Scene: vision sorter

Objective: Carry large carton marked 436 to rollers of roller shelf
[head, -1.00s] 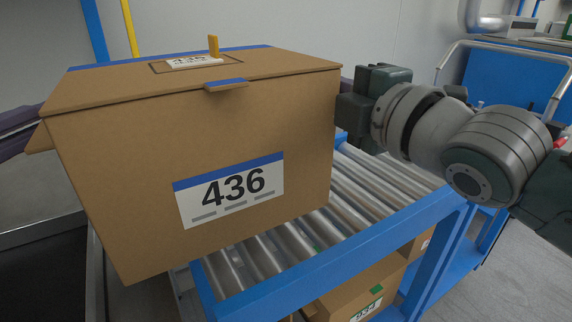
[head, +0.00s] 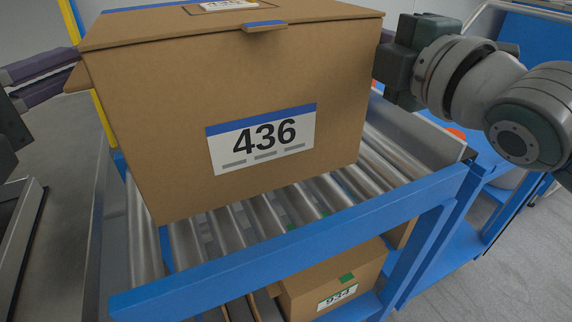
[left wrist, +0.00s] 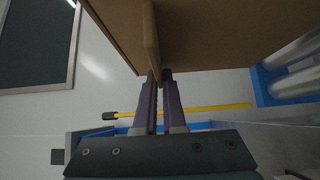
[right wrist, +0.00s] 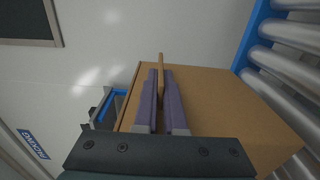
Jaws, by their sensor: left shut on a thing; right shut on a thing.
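The large carton marked 436 (head: 180,130) is brown, closed and roughly upright, over the rollers (head: 245,222) of the blue roller shelf (head: 290,255) in the head view. I cannot tell whether its underside touches the rollers. My left gripper (left wrist: 158,85) is shut on a thin cardboard flap at the carton's left side; its purple fingers also show at the left of the head view (head: 40,68). My right gripper (right wrist: 160,78) is shut on a similar flap at the right side.
Another carton (head: 330,272) with a green mark sits on the level below the rollers. Bare rollers show in front and to the right of the large carton. A blue cart-like unit (head: 530,40) stands at the back right. A yellow post (head: 104,125) is behind at left.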

